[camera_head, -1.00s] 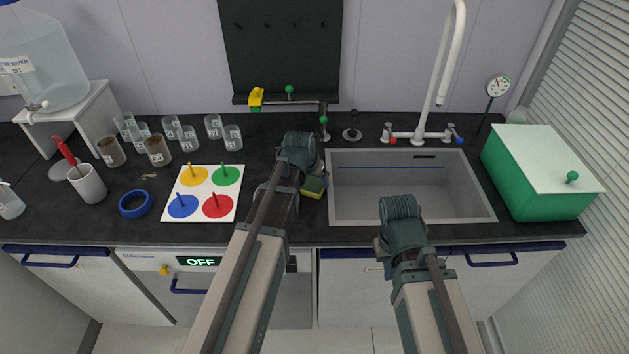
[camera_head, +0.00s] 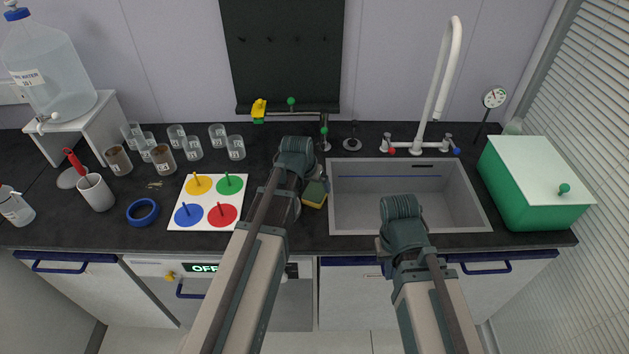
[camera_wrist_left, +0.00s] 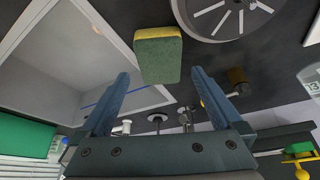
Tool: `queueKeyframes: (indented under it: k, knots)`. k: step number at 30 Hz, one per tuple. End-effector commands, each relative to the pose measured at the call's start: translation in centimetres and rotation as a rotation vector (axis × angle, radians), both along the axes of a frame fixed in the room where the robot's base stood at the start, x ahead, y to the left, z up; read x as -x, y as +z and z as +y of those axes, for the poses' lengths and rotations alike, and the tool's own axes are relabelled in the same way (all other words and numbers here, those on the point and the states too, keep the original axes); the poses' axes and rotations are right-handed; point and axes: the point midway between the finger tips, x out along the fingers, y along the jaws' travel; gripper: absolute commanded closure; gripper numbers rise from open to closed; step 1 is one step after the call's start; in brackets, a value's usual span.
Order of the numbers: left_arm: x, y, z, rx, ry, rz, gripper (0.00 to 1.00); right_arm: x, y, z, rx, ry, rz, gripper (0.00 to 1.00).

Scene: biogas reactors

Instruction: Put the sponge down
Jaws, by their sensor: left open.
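The sponge (camera_head: 315,193), green with a yellow layer, is on the black counter just left of the sink (camera_head: 400,212). My left gripper (camera_head: 298,165) is beside it, its fingers mostly hidden by my wrist. In the left wrist view the two fingers (camera_wrist_left: 160,80) are spread wide. The sponge (camera_wrist_left: 158,58) shows in line with the gap between them, around and beyond the tips, with clear space on both sides. My right arm ends in front of the sink, and its gripper (camera_head: 385,262) is mostly hidden under the wrist, so its jaws cannot be made out.
A white board (camera_head: 207,212) with four coloured discs lies left of my left arm. Glass beakers (camera_head: 193,148), a blue tape ring (camera_head: 142,212) and a mug (camera_head: 96,192) stand further left. A green box (camera_head: 530,190) is right of the sink.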

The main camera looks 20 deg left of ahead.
Motion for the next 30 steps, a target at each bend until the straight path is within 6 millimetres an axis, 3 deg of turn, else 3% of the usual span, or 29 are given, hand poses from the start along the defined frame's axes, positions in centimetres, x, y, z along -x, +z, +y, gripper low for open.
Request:
queueKeyframes:
  k: [1, 9, 20, 23, 27, 30]
  knots:
    - [0.6, 1.7, 0.0, 0.0, 0.0, 0.0, 0.0, 0.0, 1.7, 0.0, 0.0, 0.0, 0.0, 1.0]
    - [2.3, 5.6, 0.2, 0.0, 0.0, 0.0, 0.0, 0.0, 5.6, 0.0, 0.0, 0.0, 0.0, 1.0]
    - [3.4, 6.3, -0.3, -0.001, -0.009, 0.013, 0.0, 0.0, 6.4, 0.0, 0.0, 0.0, 0.0, 1.0]
    - [5.9, 5.7, -3.4, -0.014, -0.051, 0.079, 0.0, 0.0, 6.4, 0.0, 0.0, 0.0, 0.0, 1.0]
    - [11.9, 4.8, -8.8, -0.064, -0.124, 0.23, 0.0, 0.0, 6.4, 0.0, 0.0, 0.0, 0.0, 1.0]
    - [16.0, 4.6, -11.3, -0.114, -0.162, 0.325, 0.0, 0.0, 6.4, 0.0, 0.0, 0.0, 0.0, 1.0]
